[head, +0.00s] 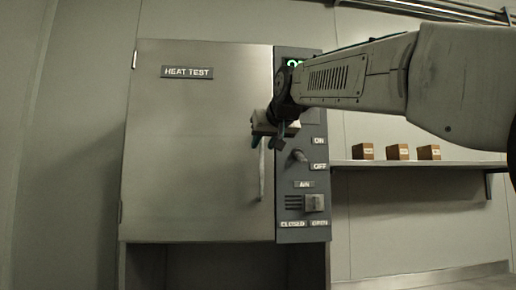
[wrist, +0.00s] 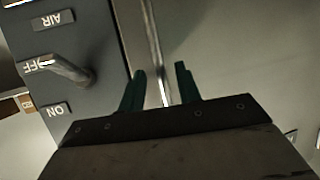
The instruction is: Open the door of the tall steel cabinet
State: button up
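The tall steel cabinet has a flat grey door (head: 195,140) labelled HEAT TEST, and it looks closed. A thin vertical bar handle (head: 262,178) runs along the door's right edge; its upper part is hidden by my gripper. My gripper (head: 263,141) is at the upper part of the handle. In the wrist view, turned upside down, my gripper (wrist: 160,85) has its two dark green fingers apart, one on each side of the handle (wrist: 153,45). A gap shows between the handle and the fingers; I cannot tell how deep the bar lies between them.
A dark control panel (head: 303,180) with a switch knob (head: 299,156) and ON, OFF and AIR labels stands right beside the handle. A wall shelf (head: 400,163) with three small brown boxes (head: 397,152) is at the right. Bare wall lies left of the cabinet.

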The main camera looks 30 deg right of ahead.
jog(key=shift+x, duration=1.5)
grip_shut()
jog(key=shift+s, duration=0.15)
